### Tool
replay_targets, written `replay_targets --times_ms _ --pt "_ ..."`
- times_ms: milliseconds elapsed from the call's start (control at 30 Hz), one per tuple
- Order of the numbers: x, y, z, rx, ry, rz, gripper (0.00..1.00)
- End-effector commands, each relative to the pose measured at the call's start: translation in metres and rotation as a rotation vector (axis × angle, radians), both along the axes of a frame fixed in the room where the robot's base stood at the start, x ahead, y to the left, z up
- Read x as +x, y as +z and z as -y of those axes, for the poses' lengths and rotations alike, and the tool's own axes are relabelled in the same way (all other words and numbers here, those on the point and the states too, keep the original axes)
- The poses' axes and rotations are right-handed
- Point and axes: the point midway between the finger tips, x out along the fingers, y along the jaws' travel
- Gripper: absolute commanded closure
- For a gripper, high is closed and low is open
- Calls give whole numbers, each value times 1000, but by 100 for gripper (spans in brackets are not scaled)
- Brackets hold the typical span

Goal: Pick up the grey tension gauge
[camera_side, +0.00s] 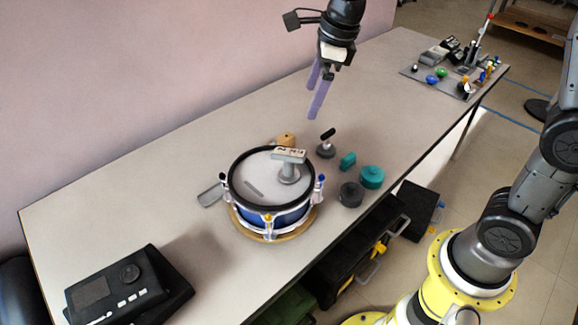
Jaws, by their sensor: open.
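My gripper (312,101) hangs open and empty, with two purple fingers pointing down, above the table behind the drum. A grey gauge-like piece (289,174) with a round base and a pale flat top stands on the white head of the blue drum (272,216). It is probably the grey tension gauge. Another small grey round piece (326,151) with a black-ended stem stands on the table right of the drum, so I cannot be fully sure which is the gauge. My gripper is above and apart from both.
A dark grey round piece (350,195), a teal round piece (372,177) and a teal block (348,161) lie right of the drum. A tan piece (285,140) is behind it. A black device (128,287) sits front left.

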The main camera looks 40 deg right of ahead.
Motion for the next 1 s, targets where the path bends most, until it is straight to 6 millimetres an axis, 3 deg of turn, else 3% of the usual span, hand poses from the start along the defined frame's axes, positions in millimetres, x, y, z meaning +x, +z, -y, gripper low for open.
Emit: replay_targets --times_ms 100,233,467,800,1000 --pt "25 -38 -8 7 -19 -80 0" --pt "33 -68 -13 2 -10 -139 0" --pt "32 -97 -16 -3 -2 -178 0" --pt "37 -154 -21 -2 -1 -176 0" --pt "38 -166 -22 -2 -1 -173 0"
